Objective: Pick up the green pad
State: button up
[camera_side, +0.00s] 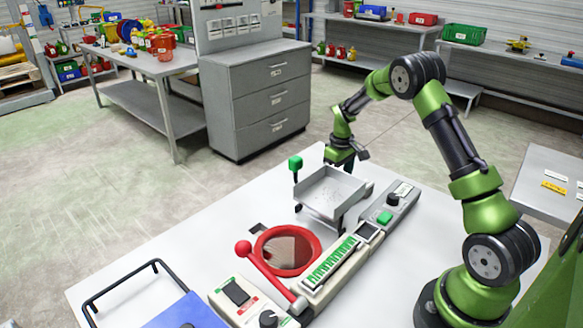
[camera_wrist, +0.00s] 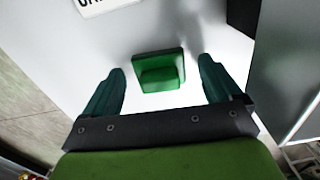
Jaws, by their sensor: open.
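The green pad (camera_wrist: 160,72) shows in the wrist view, a squarish green plate with a smaller raised green block on it, on a white surface. My gripper (camera_wrist: 162,68) is open, its two dark green fingers at the left and right of the pad with gaps on both sides. I cannot tell its height above the pad. In the side view my gripper (camera_side: 341,163) points down just behind the grey tray, whose rim hides what is under the fingertips. I cannot pick out the pad for sure in the side view.
A red ring (camera_side: 287,250), a red-knobbed lever (camera_side: 243,247) and control boxes (camera_side: 250,303) stand nearer.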

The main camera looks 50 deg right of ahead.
jog(key=shift+c, duration=0.4)
jog(key=c, duration=1.1)
jog(key=shift+o, duration=0.2)
notch_tip(320, 180, up, 10)
jog(key=shift+r, duration=0.1)
